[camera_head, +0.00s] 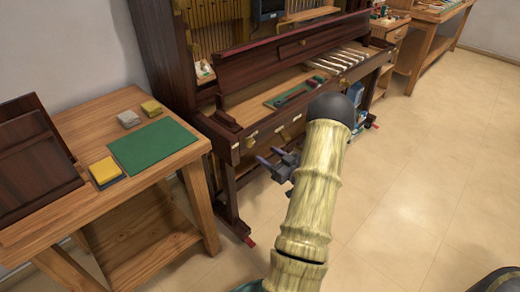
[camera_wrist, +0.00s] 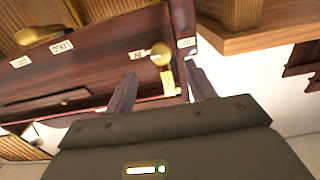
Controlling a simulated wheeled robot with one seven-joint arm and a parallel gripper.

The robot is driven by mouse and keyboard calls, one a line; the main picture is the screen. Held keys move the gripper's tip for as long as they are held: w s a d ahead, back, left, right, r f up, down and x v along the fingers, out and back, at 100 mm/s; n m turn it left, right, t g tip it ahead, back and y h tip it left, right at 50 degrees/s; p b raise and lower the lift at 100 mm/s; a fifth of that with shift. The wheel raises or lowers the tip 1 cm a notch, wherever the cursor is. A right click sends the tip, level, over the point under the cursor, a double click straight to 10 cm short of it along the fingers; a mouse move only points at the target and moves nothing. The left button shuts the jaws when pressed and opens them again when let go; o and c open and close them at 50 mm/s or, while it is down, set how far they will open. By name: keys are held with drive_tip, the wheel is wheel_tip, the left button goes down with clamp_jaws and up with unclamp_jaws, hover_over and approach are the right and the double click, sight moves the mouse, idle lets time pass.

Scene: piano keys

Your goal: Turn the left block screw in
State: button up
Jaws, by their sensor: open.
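In the wrist view a brass screw with a round head (camera_wrist: 161,54) sticks out from the dark red wood of the piano (camera_wrist: 85,70), beside small white labels. My gripper (camera_wrist: 162,72) is open, its fingers pointing at the wood. The screw head shows in the gap between the fingertips; I cannot tell how deep it lies between them, and no contact shows. In the head view my gripper (camera_head: 283,163) is in front of the piano's front rail, near its left end. A brass piece (camera_head: 250,141) shows on that rail to the left of my gripper.
A wooden table (camera_head: 105,198) at the left holds a green mat (camera_head: 152,146), a yellow-and-blue block (camera_head: 105,172) and other small blocks. A green tray with a tool (camera_head: 292,94) lies on the piano. Tan floor (camera_head: 440,150) is clear at the right.

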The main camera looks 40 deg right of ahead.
drive_tip(key=s, duration=1)
drive_tip(key=shift+d+p, duration=0.4)
drive_tip(key=shift+p, duration=0.05)
drive_tip(key=w+a+r+g+h, duration=0.35)
drive_tip(key=w+a+g, duration=0.45)
drive_tip(key=w+a, duration=0.5)
drive_tip(key=s+a+r+g+y, duration=0.15)
drive_tip(key=s+a+g, duration=0.25)
drive_tip(key=s+a, duration=0.5)
drive_tip(key=s+a+r+g+y, duration=0.1)
drive_tip(key=s+a+r+g, duration=0.3)
drive_tip(key=a, duration=0.9)
wheel_tip(320, 180, up, 28)
drive_tip(key=s+p, duration=0.1)
drive_tip(key=p, duration=2.7)
drive_tip(key=shift+s+f+m+t+p, duration=0.25)
drive_tip(key=shift+s+m+t+p, duration=0.05)
drive_tip(key=shift+s+m+p, duration=0.1)
